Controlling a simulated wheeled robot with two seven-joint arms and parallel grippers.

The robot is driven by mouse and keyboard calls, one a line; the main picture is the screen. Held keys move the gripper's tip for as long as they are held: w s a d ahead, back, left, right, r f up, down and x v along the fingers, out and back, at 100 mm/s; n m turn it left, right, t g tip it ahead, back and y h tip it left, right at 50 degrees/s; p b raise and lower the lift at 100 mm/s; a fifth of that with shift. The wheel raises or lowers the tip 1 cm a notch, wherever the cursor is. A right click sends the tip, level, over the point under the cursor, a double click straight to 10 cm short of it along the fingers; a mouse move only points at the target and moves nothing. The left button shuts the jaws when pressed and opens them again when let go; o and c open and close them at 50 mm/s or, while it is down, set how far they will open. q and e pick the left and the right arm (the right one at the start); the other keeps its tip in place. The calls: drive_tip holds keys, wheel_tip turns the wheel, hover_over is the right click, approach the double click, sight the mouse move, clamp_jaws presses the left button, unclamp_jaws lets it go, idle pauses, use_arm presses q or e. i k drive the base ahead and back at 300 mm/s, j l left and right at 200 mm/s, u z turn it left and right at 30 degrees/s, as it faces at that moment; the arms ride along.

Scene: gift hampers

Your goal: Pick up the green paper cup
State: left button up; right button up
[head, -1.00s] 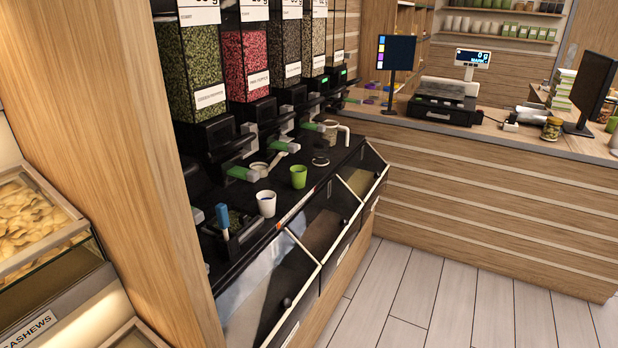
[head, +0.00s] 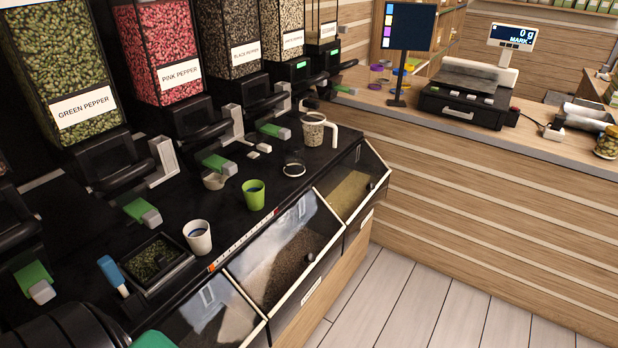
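The green paper cup (head: 253,195) stands upright on the black counter (head: 225,225), near its front edge and below the pepper dispensers. A white cup (head: 197,237) stands to its left and nearer to me. A dark rounded part at the bottom left of the head view looks like part of my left arm, but its fingers do not show. My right gripper is not in view. Nothing is seen touching the green cup.
A black tray of green pepper (head: 155,262) with a blue-handled tool (head: 112,272) lies left of the white cup. Behind the green cup are a small scoop (head: 215,180), a glass jar (head: 294,163) and a clear jug (head: 314,130). Sloped clear bins (head: 285,260) line the front.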

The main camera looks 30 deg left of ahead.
sight(253, 189)
drive_tip(key=i+u, duration=0.15)
drive_tip(key=i, duration=0.4)
drive_tip(key=i+l+u, duration=0.15)
drive_tip(key=i, duration=0.4)
drive_tip(key=i+l+u, duration=0.15)
drive_tip(key=i, duration=0.4)
drive_tip(key=i+l+u, duration=0.15)
drive_tip(key=i+u, duration=0.15)
drive_tip(key=u, duration=0.15)
drive_tip(key=i+l+u, duration=0.25)
drive_tip(key=u, duration=0.25)
drive_tip(key=i+l+u, duration=0.15)
drive_tip(key=l+u, duration=0.3)
drive_tip(key=i+l+u, duration=0.15)
drive_tip(key=l+u, duration=0.15)
drive_tip(key=u, duration=0.2)
